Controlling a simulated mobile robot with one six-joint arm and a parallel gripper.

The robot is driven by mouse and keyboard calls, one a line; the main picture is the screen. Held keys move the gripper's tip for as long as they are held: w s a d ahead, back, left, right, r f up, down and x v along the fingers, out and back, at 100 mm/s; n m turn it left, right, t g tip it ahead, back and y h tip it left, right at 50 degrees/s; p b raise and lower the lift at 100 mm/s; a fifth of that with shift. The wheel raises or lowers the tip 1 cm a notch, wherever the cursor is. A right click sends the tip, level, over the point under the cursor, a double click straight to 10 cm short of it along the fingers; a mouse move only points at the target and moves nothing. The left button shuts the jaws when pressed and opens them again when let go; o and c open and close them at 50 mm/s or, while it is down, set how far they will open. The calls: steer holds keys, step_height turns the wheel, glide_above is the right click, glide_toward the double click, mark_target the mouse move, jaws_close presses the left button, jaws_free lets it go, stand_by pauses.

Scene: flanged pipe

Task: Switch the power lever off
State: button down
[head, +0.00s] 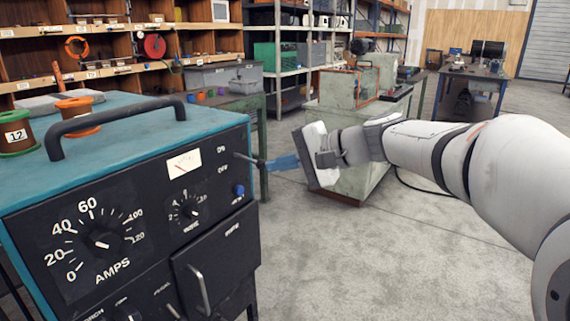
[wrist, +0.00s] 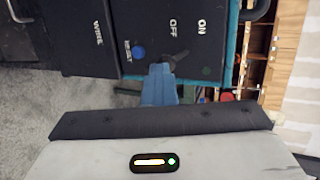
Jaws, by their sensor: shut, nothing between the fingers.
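The teal and black power unit (head: 120,190) stands at the left in the head view, with a dial marked AMPS on its front. Its dark power lever (head: 244,157) sticks out from the front panel's right edge, near the ON and OFF labels. The lever also shows in the wrist view (wrist: 180,56), slanted, below the OFF and ON labels. My gripper (head: 270,164) has blue fingers, shut and empty, right at the lever. In the wrist view the fingertips (wrist: 160,69) overlap the lever's near end; I cannot tell if they touch it.
A blue button (head: 239,190) sits below the lever, marked RESET in the wrist view. A black handle (head: 115,120) and orange and green spools are on the unit's top. A green-grey cabinet (head: 345,170) stands behind my gripper. The floor right of the unit is clear.

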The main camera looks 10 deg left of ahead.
steer(key=r+p+v, duration=0.2)
steer(key=v, duration=1.2)
steer(key=shift+w+a, duration=0.2)
steer(key=shift+a, duration=0.15)
steer(key=shift+f, duration=0.15)
